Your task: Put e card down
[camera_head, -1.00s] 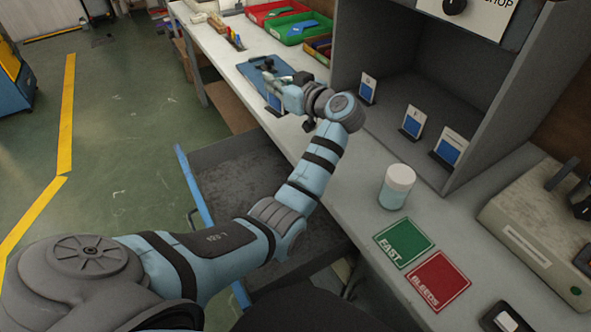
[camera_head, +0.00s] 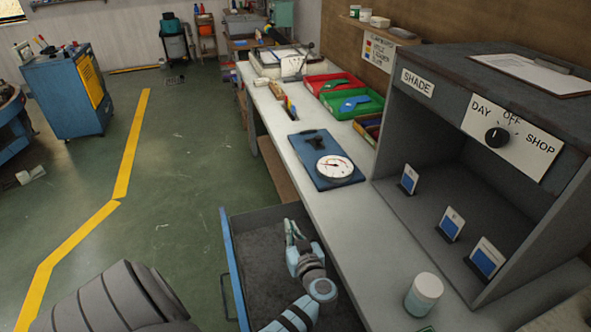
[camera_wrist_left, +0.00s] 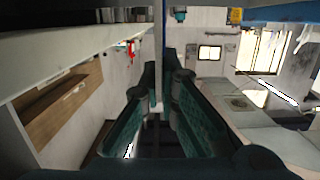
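My left gripper (camera_head: 291,232) is low over the open drawer at the front of the bench, its fingers pointing away from me. In the left wrist view its fingertips (camera_wrist_left: 162,82) are close together, with a thin pale upright strip (camera_wrist_left: 158,40) between them. This looks like the card seen edge-on; its face and letter cannot be read. Three blue and white cards stand in dark holders in the grey shade booth: a far one (camera_head: 409,179), a middle one (camera_head: 451,223) and a near one (camera_head: 486,258). My right gripper is not in view.
The open drawer (camera_head: 262,222) has a blue front. On the bench are a blue board (camera_head: 312,146) with a white dial gauge (camera_head: 334,168), red (camera_head: 329,86) and green (camera_head: 352,103) trays, and a white-lidded jar (camera_head: 424,294). The bench between board and jar is clear.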

